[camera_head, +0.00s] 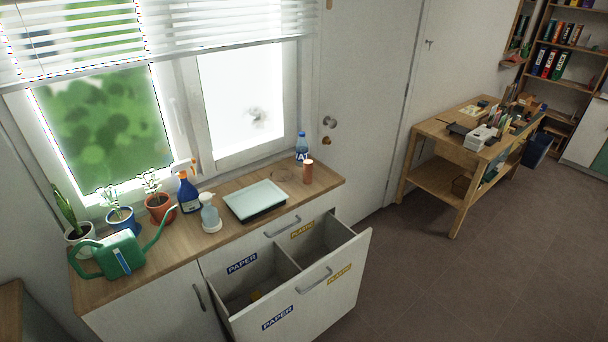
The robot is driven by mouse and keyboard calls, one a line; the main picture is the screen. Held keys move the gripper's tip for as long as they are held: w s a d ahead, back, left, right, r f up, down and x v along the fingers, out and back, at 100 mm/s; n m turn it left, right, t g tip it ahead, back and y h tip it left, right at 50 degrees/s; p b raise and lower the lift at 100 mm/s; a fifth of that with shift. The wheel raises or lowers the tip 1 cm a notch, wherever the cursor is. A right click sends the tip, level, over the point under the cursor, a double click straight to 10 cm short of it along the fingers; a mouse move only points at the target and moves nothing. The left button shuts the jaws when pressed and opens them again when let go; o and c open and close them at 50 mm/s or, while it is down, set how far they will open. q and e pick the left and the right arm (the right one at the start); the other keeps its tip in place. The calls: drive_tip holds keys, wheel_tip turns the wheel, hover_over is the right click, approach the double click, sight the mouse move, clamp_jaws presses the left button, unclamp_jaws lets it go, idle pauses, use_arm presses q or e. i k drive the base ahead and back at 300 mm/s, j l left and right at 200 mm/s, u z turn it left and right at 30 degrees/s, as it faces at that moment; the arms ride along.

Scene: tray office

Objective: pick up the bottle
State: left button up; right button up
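A clear plastic bottle with a blue label and blue cap (301,149) stands upright at the back right of the wooden counter (320,181), near the window and door. An orange-brown cylinder (308,172) stands just in front of it and may cover a little of its base. Two spray bottles also stand upright on the counter: a dark blue one (188,194) and a pale translucent one (210,214). Neither of my grippers shows in the head view.
A light tray (254,199) lies mid-counter. A green watering can (122,254) and several potted plants are at left. Below, a bin drawer (318,296) marked PAPER and PLASTIC stands pulled out. A wooden desk (440,133) is at right; the floor between is clear.

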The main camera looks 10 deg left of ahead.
sight(301, 146)
drive_tip(key=i+l+z, duration=0.75)
drive_tip(key=i, duration=0.15)
drive_tip(key=i+z, duration=0.35)
drive_tip(key=i, duration=0.15)
drive_tip(key=i+u, duration=0.2)
drive_tip(key=i, duration=0.25)
drive_tip(key=i+l+u, duration=0.15)
drive_tip(key=i, duration=0.3)
drive_tip(key=i+u, duration=0.2)
drive_tip(key=i, duration=0.25)
drive_tip(key=i+l+u, duration=0.2)
drive_tip(key=i, duration=0.2)
drive_tip(key=i+j+u, duration=0.1)
drive_tip(key=i+u, duration=0.15)
drive_tip(key=u, duration=0.2)
drive_tip(key=i+u, duration=0.25)
drive_tip(key=u, duration=0.2)
drive_tip(key=i+u, duration=0.25)
drive_tip(key=u, duration=0.2)
drive_tip(key=i+l+u, duration=0.2)
drive_tip(key=u, duration=0.2)
drive_tip(key=i+l+u, duration=0.2)
drive_tip(key=u, duration=0.25)
